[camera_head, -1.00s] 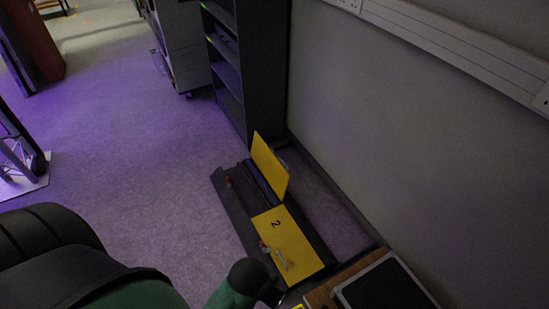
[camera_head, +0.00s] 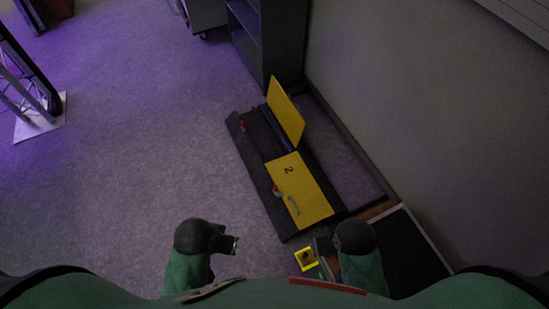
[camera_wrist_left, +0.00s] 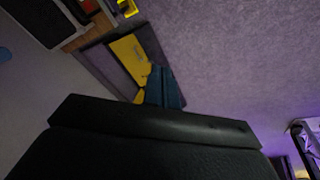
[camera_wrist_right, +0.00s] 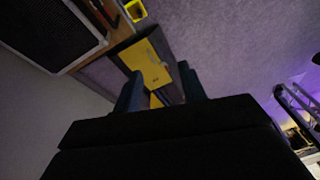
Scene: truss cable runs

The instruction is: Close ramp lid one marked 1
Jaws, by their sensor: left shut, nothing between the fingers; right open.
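A black cable ramp (camera_head: 258,168) lies on the carpet along the right wall. Its far yellow lid (camera_head: 286,112) stands raised, tilted toward the wall, with the dark channel beside it exposed; no number shows on the side I see. The near yellow lid (camera_head: 312,198), marked 2, lies flat with a grey handle. It also shows in the right wrist view (camera_wrist_right: 148,62). My left gripper (camera_head: 236,244) is shut and empty, left of the ramp's near end. My right gripper (camera_head: 322,243) is open and empty at the ramp's near end, short of both lids. Neither touches a lid.
A dark shelf unit (camera_head: 262,40) stands just beyond the ramp against the wall (camera_head: 430,110). A dark-topped case (camera_head: 405,245) and a small yellow item (camera_head: 306,259) lie near my right gripper. Carpet left of the ramp is clear up to a truss stand (camera_head: 42,118).

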